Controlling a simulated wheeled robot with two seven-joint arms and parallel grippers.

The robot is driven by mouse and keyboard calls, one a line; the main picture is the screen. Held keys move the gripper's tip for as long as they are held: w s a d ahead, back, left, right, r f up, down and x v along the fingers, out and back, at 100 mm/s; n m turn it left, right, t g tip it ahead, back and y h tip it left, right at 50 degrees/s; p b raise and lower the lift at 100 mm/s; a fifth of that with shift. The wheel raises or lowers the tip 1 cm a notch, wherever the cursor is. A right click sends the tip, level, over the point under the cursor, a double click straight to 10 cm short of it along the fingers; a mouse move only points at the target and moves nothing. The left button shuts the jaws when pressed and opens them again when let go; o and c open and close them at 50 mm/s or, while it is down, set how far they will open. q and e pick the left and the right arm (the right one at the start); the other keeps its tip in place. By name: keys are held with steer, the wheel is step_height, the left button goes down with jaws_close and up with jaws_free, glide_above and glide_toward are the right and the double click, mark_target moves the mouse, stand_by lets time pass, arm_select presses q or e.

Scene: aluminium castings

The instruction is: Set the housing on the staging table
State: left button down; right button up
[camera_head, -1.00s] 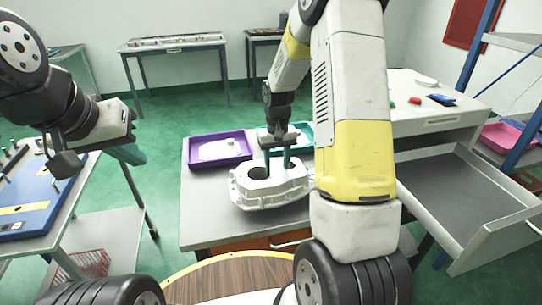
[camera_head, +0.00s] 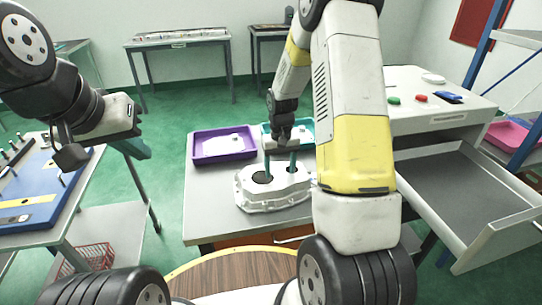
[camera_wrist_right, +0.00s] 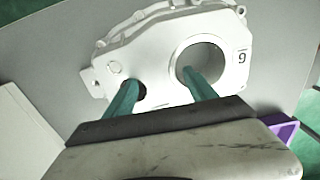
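The housing (camera_head: 300,185) is a pale cast part with a large round opening and a smaller hole. It sits on the grey staging table (camera_head: 212,222), near its front. In the right wrist view the housing (camera_wrist_right: 150,50) shows a "9" mark beside the large opening. My right gripper (camera_head: 281,172) is above it, pointing down. Its teal fingers are apart, one at each hole, with dark gaps showing beside them in the wrist view (camera_wrist_right: 160,77). My left gripper (camera_head: 135,135) is at the left, away from the housing; its fingers are only partly visible.
A purple tray (camera_head: 196,156) and a teal tray (camera_head: 267,130) stand behind the housing. A cabinet with an open grey drawer (camera_head: 455,195) is at the right. A blue fixture board (camera_head: 40,200) lies on the left table. Bare tabletop remains left of the housing.

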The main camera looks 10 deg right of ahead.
mark_target(280, 173)
steer(key=s+r+t, duration=0.1)
steer(key=s+r, duration=0.1)
steer(key=r, duration=0.8)
steer(key=s+r, duration=0.2)
steer(key=r, duration=0.7)
steer(key=s+a+r+t, duration=0.1)
steer(key=s+r, duration=0.2)
steer(key=s, duration=0.3)
steer(key=s+a+r+t+y, duration=0.1)
steer(key=s+r+t, duration=0.1)
steer(key=s, duration=0.5)
steer(key=s+a+r+t+y, duration=0.1)
steer(key=s+r+t, duration=0.1)
steer(key=s+r, duration=0.2)
steer(key=shift+s+r, duration=0.3)
steer(key=shift+s, duration=0.85)
steer(key=shift+a, duration=0.1)
